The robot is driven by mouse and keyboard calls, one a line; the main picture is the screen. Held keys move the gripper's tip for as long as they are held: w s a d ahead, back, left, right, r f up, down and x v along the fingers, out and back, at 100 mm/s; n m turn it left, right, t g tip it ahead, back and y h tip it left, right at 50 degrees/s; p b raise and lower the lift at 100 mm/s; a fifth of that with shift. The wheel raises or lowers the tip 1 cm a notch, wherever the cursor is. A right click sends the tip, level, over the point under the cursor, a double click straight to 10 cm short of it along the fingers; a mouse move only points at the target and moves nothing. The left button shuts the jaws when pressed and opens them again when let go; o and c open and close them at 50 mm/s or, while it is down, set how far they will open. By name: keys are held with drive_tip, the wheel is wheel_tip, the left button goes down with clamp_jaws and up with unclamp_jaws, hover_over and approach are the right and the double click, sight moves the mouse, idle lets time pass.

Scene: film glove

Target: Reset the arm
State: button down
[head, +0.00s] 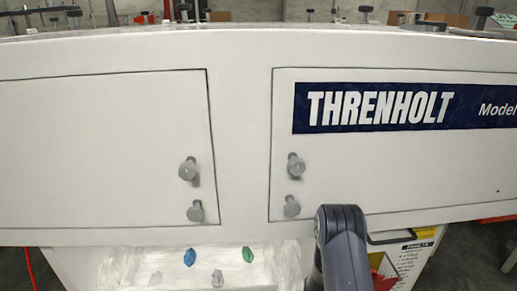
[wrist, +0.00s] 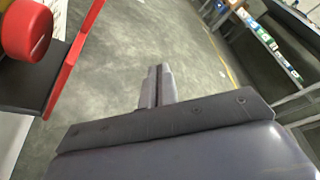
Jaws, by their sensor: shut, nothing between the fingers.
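My gripper (wrist: 157,88) shows in the wrist view. Its two fingers are together, with nothing between them, over open grey floor. In the head view part of my arm rises at the lower right, in front of a white machine; my gripper cannot be seen there.
The white machine (head: 240,150) has two panels with grey knobs and a THRENHOLT label (head: 380,108). Blue (head: 190,257) and green (head: 248,254) knobs sit below. In the wrist view a red object (wrist: 28,28) is at upper left and a shelf (wrist: 265,40) at upper right.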

wheel_tip(320, 180, down, 15)
drive_tip(key=s+m+t+y+b, duration=0.1)
drive_tip(key=m+t+b, duration=0.3)
drive_tip(key=m+b, duration=0.4)
drive_tip(key=shift+s+r+m+t+b, duration=0.2)
drive_tip(key=shift+s+m+t+b, duration=0.15)
drive_tip(key=shift+s, duration=0.55)
drive_tip(key=shift+d, duration=0.1)
drive_tip(key=shift+s+r, duration=0.1)
